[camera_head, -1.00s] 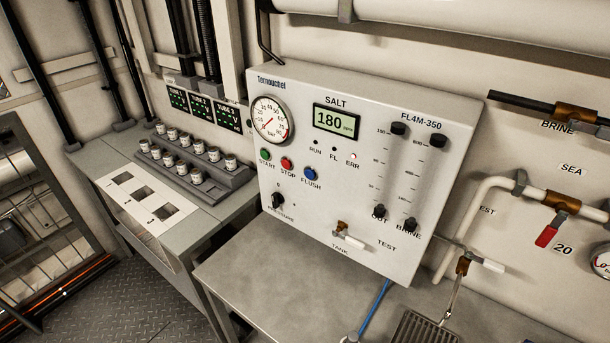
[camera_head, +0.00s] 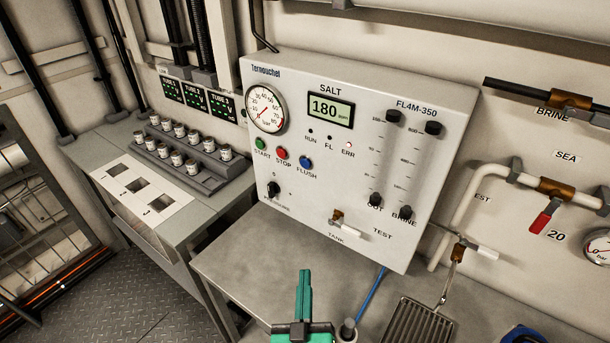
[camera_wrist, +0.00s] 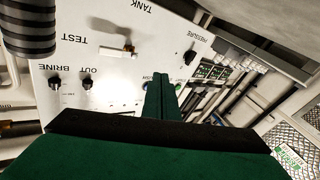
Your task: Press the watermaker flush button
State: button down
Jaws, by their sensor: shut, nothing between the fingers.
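The blue flush button (camera_head: 305,163) is on the front of the white watermaker panel (camera_head: 385,100), to the right of the red stop button (camera_head: 281,154) and the green start button (camera_head: 261,144). My green gripper (camera_head: 304,274) is low in the head view, in front of the grey bench and below the panel, apart from the button. Its fingers are shut with nothing between them. In the wrist view the panel appears upside down, and my shut fingers (camera_wrist: 160,78) cover part of the button row.
A tank valve (camera_head: 345,222) sticks out from the lower panel, with knobs to its right. A grey bench (camera_head: 245,262) lies below. A slotted tray (camera_head: 420,322) and a blue hose (camera_head: 371,292) are at right. A rack of small jars (camera_head: 185,150) stands at left.

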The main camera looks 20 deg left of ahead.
jog(key=w+a+r+n+y, duration=0.2)
jog(key=w+a+r, duration=0.3)
jog(key=r, duration=0.3)
jog(key=w+a+r+n+y, duration=0.2)
jog(key=w+a+r, duration=0.3)
jog(key=r, duration=0.3)
jog(key=shift+w+n+t, duration=0.3)
jog(key=shift+n+t, duration=0.1)
jog(key=shift+w, duration=0.2)
send_near(305, 163)
jog(key=w+a+r, duration=0.1)
jog(key=w+a, duration=0.3)
jog(key=shift+a+r, duration=0.2)
jog(key=shift+r, duration=0.2)
jog(key=shift+a, duration=0.1)
